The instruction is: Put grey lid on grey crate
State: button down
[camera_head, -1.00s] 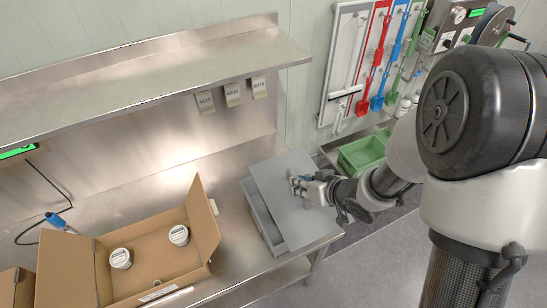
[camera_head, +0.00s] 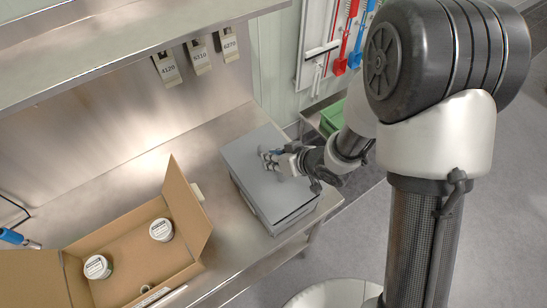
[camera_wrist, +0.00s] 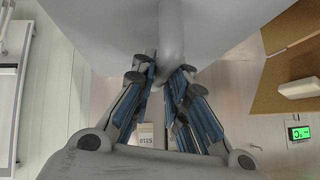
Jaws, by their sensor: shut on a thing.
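The grey lid (camera_head: 262,178) is a flat panel over the grey crate (camera_head: 292,221) at the right end of the steel bench. It covers nearly all of the crate's top. A strip of the crate shows at its near edge. I cannot tell whether the lid is fully seated. My gripper (camera_head: 271,161) reaches in from the right and is shut on the lid's top. In the wrist view, the blue-padded fingers (camera_wrist: 168,80) close around a rounded grey grip on the lid (camera_wrist: 100,30). The crate's inside is hidden.
A green bin (camera_head: 333,118) is behind my arm.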

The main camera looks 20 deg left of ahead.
jog(key=shift+f+b, duration=0.4)
jog(key=shift+f, duration=0.35)
jog(key=shift+f+b, duration=1.1)
jog(key=shift+f, duration=0.5)
jog(key=shift+d, duration=0.1)
jog(key=c, duration=1.5)
grip_release()
jog(key=shift+r, duration=0.1)
jog(key=v, duration=1.2)
jog(key=shift+s, duration=0.1)
